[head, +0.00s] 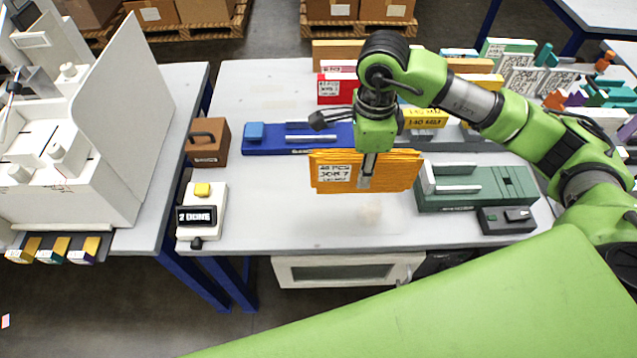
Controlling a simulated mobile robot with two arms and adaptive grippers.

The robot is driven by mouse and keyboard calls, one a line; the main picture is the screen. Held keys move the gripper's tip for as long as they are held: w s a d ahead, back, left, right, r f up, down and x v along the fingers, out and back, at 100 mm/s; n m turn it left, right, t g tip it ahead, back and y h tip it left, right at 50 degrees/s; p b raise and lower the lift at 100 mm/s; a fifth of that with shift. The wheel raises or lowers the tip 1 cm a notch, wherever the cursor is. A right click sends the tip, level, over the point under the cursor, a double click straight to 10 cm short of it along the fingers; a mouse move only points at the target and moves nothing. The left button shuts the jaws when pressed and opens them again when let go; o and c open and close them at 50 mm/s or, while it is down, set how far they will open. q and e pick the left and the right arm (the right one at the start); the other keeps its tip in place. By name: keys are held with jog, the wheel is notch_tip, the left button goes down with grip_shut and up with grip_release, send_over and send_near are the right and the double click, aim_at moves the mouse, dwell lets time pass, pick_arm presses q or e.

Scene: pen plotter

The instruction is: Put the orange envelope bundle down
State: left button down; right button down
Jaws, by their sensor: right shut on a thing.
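The orange envelope bundle (397,172) hangs upright in the head view, over the front middle of the grey-white table (275,225). A white label reading "JOB 7" faces me on its left part. My right gripper (368,165) points down from above and is shut on the bundle near its middle. Whether the bundle's lower edge touches the table I cannot tell. My left gripper is not in view.
A green fixture (480,188) stands right of the bundle, a blue one (270,140) behind it. A brown block (207,142) and a button box (202,212) stand left. Colored bundles line the back. Table in front of the bundle is clear.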

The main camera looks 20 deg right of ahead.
jog(key=w+a+f+p, duration=0.1)
jog(key=w+a+f, duration=0.1)
jog(key=f, duration=0.1)
jog(key=w+a+f+p, duration=0.2)
jog(key=a+f, duration=0.1)
jog(key=w+a+f+p, duration=0.1)
jog(key=w+a+f, duration=0.1)
jog(key=w+f, duration=0.1)
jog(key=shift+a+f+p, duration=0.2)
jog(key=shift+f+p, duration=0.2)
jog(key=shift+f, duration=0.15)
jog(key=shift+w+f, duration=0.1)
jog(key=shift+f, duration=0.6)
jog(key=c, duration=1.8)
grip_release()
jog(key=shift+o, duration=0.2)
